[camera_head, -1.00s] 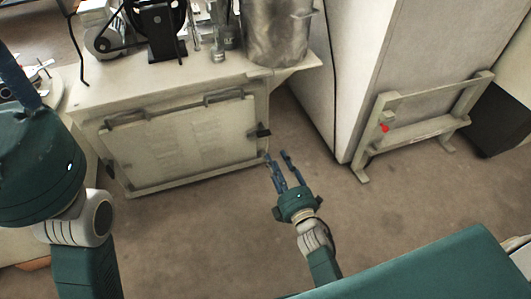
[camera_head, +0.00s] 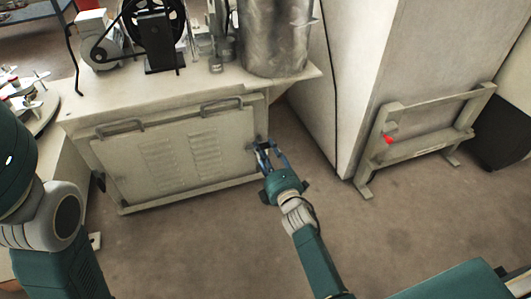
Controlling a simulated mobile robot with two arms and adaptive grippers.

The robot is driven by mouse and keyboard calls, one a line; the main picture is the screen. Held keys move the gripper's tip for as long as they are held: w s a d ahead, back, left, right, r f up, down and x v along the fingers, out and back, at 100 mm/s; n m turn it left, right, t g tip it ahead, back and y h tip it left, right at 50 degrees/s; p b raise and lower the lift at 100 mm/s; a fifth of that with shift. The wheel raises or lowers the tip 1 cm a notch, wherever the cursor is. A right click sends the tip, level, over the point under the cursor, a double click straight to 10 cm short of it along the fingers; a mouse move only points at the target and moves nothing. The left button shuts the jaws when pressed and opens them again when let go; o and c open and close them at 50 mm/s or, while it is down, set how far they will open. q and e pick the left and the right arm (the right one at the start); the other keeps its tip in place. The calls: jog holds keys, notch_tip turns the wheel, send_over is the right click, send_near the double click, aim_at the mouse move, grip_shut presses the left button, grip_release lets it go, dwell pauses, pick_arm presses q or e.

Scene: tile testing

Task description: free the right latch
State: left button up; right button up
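The right latch (camera_head: 263,142) is a small dark fitting at the right edge of the pale cabinet's front panel (camera_head: 175,160). My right gripper (camera_head: 268,152) is open, with its blue fingers spread and pointing at the latch. Its fingertips are at the latch and partly cover it; I cannot tell whether they touch it. The panel is in place on the cabinet front, with two slatted vents and two bar handles along its top. My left arm comes in at the left edge, but its gripper is out of view.
A motor with a belt wheel (camera_head: 153,25) and a metal drum (camera_head: 275,38) stand on the cabinet top (camera_head: 130,90). A large pale cabinet (camera_head: 375,70) with a low frame (camera_head: 425,140) stands at the right. The brown floor in front is clear.

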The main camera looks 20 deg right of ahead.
grip_shut()
